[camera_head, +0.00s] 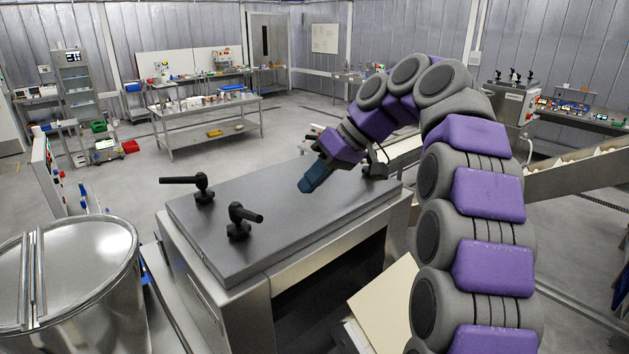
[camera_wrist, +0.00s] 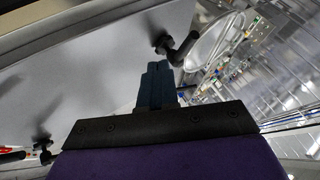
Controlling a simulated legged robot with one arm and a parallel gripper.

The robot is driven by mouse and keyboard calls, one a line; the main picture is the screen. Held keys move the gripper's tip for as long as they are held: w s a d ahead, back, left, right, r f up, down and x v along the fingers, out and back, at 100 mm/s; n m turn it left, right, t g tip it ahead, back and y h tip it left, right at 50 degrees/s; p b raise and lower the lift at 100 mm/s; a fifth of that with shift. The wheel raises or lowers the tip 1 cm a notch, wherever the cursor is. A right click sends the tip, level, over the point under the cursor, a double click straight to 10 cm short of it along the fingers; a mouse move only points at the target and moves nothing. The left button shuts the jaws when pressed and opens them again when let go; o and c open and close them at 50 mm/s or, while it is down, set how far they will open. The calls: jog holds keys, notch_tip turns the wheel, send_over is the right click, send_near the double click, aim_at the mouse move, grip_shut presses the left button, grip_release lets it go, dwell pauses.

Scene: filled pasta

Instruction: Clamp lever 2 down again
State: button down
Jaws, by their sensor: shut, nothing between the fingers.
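Three black clamp levers stand on the grey lid (camera_head: 290,222) of a steel machine; I see no numbers on them. The far-left lever (camera_head: 200,185) has its handle pointing left past the lid edge. The front lever (camera_head: 241,220) has its handle pointing right over the lid. The far-right lever (camera_head: 375,168) is partly hidden behind my arm. My gripper (camera_head: 306,188) is shut and empty, tilted down above the middle of the lid, apart from the levers. In the wrist view, the shut blue fingers (camera_wrist: 158,68) point toward one lever (camera_wrist: 175,47), with a gap between; another (camera_wrist: 42,150) shows at lower left.
A round steel drum (camera_head: 103,252) stands at the left of the machine. A sloping conveyor (camera_head: 575,175) runs behind my arm at right. A steel table (camera_head: 205,123) with small items stands farther back. Open floor lies between table and machine.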

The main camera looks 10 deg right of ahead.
jog(key=s+a+f+b, duration=0.1)
jog(key=a+f+b, duration=0.3)
jog(key=a, duration=0.2)
jog(key=shift+s+a+f, duration=0.25)
jog(key=shift+f, duration=0.1)
dwell(0.4)
jog(key=shift+a, duration=0.1)
